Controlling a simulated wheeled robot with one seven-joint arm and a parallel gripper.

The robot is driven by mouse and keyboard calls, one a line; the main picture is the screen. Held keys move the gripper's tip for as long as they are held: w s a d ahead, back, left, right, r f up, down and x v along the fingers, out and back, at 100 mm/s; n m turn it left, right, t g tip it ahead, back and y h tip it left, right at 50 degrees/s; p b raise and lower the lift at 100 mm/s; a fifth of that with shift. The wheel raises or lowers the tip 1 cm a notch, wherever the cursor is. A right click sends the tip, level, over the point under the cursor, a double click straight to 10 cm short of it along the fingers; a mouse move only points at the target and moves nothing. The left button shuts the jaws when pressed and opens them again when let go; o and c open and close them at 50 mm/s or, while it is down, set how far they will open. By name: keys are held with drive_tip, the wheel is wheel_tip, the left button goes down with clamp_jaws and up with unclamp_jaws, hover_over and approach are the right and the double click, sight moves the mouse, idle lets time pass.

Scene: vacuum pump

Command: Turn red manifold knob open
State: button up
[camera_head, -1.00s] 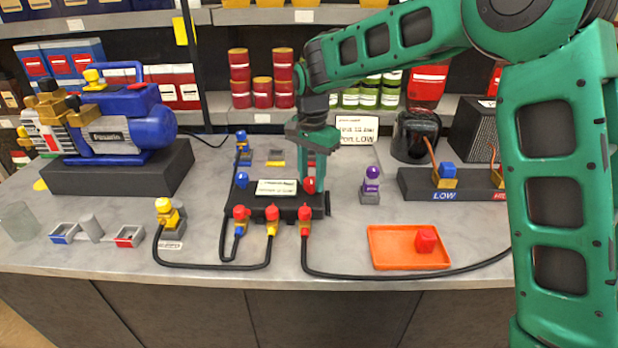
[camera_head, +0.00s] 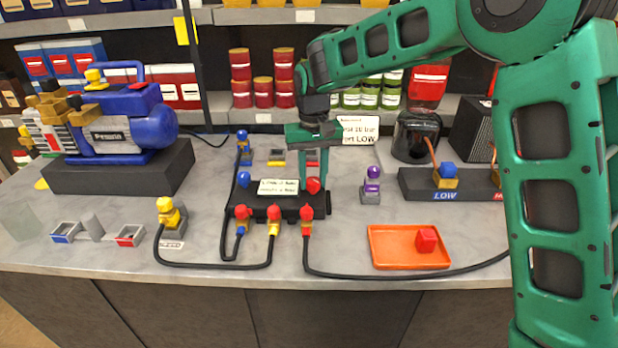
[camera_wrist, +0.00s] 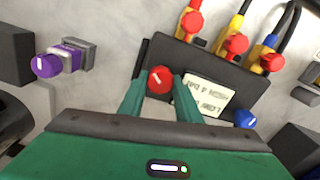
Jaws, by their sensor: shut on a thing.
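The red manifold knob (camera_head: 313,185) stands at the right end of the black manifold block (camera_head: 318,208). In the wrist view the red knob (camera_wrist: 160,80) sits between my two green fingers, and a white mark on its top lies at a slant. My gripper (camera_head: 313,178) points down from above and is shut on the red knob; in the wrist view my gripper (camera_wrist: 158,84) has a finger on each side of it. The blue manifold knob (camera_head: 244,179) is at the block's left end. A white label (camera_head: 278,187) lies between the knobs.
Hoses with red caps (camera_head: 274,213) join the block's front side. A purple-knobbed fitting (camera_head: 371,186) stands to the right. An orange tray (camera_head: 385,262) holds a red block (camera_head: 426,239). A blue pump (camera_head: 112,135) is at the left.

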sight(313, 179)
drive_tip(key=n, duration=0.4)
drive_tip(key=shift+d+n, duration=0.1)
drive_tip(key=shift+n, duration=1.7)
drive_tip(key=o, duration=1.1)
drive_tip(key=shift+c, duration=0.2)
wheel_tip(313, 179, up, 11)
